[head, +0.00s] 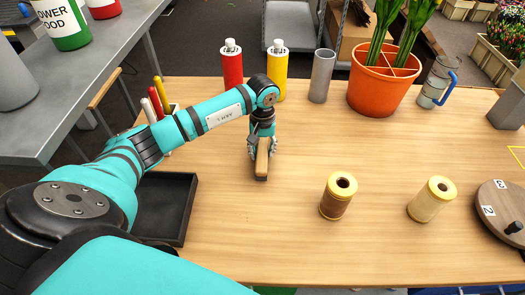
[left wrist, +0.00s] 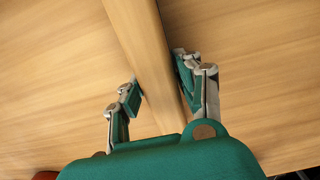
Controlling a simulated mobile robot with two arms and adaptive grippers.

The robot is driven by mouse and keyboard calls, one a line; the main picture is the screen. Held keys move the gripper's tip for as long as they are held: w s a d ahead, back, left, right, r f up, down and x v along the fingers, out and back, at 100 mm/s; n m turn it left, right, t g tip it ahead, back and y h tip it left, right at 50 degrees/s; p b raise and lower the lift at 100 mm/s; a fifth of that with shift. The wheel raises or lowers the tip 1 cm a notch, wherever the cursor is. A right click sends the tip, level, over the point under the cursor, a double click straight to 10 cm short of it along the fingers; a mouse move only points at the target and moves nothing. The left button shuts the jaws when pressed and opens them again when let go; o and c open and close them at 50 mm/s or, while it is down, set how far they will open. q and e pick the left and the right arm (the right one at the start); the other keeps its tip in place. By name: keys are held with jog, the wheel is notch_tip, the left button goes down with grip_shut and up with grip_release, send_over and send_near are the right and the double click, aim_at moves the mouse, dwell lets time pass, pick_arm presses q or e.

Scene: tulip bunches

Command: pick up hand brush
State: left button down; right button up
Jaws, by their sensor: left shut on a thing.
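The hand brush (head: 262,160) shows as a narrow wooden bar with a dark end, pointing toward me, left of the table's middle. In the left wrist view its wooden handle (left wrist: 146,45) runs from the top edge down between the fingers. My left gripper (head: 262,147) is over the brush, pointing down, with a finger on each side of the handle. It also shows in the left wrist view (left wrist: 158,88), shut on the handle. I cannot tell whether the brush touches the table. My right gripper is not in view.
A dark tray (head: 190,212) lies to the left under my arm. Two spools, brown (head: 336,198) and cream (head: 431,201), stand to the right. Bottles, a grey cylinder (head: 321,76) and an orange pot (head: 380,85) line the back. The wooden table (head: 270,225) is clear in front of the brush.

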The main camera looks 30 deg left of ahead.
aim_at(262, 146)
pick_arm(q)
jog(key=shift+w+r, duration=0.1)
jog(key=shift+r, duration=0.3)
notch_tip(262, 146, up, 2)
jog(key=shift+r+b, duration=0.15)
jog(key=shift+b, duration=0.4)
jog(key=s+d+b, duration=0.1)
jog(key=s+d, duration=0.1)
jog(key=s, duration=0.2)
jog(key=s+d+r, duration=0.1)
jog(key=s+d, duration=0.2)
jog(key=s, duration=0.2)
jog(key=s+d+b, duration=0.1)
jog(key=s+d, duration=0.2)
jog(key=s, duration=0.1)
jog(key=shift+s+d+r+b, duration=0.15)
jog(key=shift+b, duration=0.15)
jog(key=shift+s+d+r, duration=0.1)
jog(key=shift+s+d, duration=0.05)
jog(key=shift+s, duration=0.1)
